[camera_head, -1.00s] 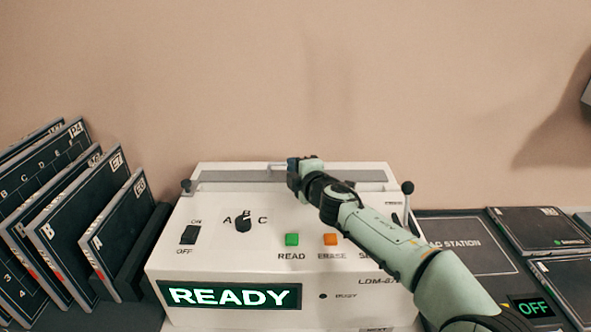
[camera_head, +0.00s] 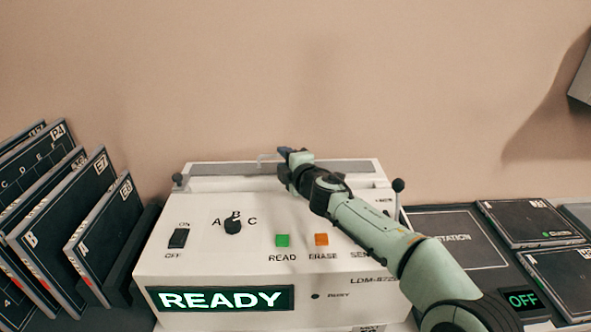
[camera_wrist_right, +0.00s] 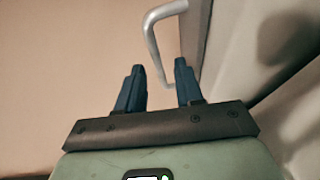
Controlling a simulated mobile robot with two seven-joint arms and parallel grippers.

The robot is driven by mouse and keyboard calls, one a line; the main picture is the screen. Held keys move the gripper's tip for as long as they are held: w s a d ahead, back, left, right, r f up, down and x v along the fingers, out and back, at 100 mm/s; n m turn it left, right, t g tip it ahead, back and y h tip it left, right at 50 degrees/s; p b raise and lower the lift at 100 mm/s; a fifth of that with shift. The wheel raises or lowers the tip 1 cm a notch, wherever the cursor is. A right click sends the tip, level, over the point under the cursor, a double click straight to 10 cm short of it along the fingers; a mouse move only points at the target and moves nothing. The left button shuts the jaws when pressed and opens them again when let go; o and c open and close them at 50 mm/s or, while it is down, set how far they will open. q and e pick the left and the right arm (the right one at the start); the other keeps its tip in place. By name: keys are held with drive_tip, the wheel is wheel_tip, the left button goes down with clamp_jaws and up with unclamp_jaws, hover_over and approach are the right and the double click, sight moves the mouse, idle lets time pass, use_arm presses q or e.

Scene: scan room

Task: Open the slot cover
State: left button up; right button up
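The white machine (camera_head: 205,265) stands in the middle of the head view with its display reading READY. The fingers are apart, and contact with the handle cannot be told. My left gripper is out of view.
Black knobs stand at the machine's top left (camera_head: 178,179) and right (camera_head: 398,185). A rack of dark panels (camera_head: 70,225) is on the left. Dark flat panels (camera_head: 540,224) and an OFF display (camera_head: 523,300) lie on the right. A bare wall rises behind.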

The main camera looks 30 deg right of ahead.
drive_tip(key=s+b, duration=0.1)
drive_tip(key=s, duration=0.1)
drive_tip(key=shift+s+r, duration=0.15)
drive_tip(key=shift+s, duration=0.2)
drive_tip(key=s, duration=0.2)
drive_tip(key=s+b, duration=0.1)
drive_tip(key=shift+s+a+r, duration=0.15)
drive_tip(key=shift+s+r, duration=0.2)
drive_tip(key=shift+r, duration=0.05)
drive_tip(key=s, duration=0.2)
drive_tip(key=s+r, duration=0.1)
drive_tip(key=s, duration=0.2)
drive_tip(key=shift+s+a, duration=0.15)
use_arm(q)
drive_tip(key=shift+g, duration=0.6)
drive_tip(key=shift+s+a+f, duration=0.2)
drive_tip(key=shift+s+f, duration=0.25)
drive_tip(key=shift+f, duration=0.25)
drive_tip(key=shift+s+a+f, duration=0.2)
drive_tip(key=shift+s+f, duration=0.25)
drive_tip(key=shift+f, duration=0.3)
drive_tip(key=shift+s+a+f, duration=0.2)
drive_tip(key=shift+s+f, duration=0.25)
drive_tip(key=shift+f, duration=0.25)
use_arm(e)
drive_tip(key=shift+s, duration=0.45)
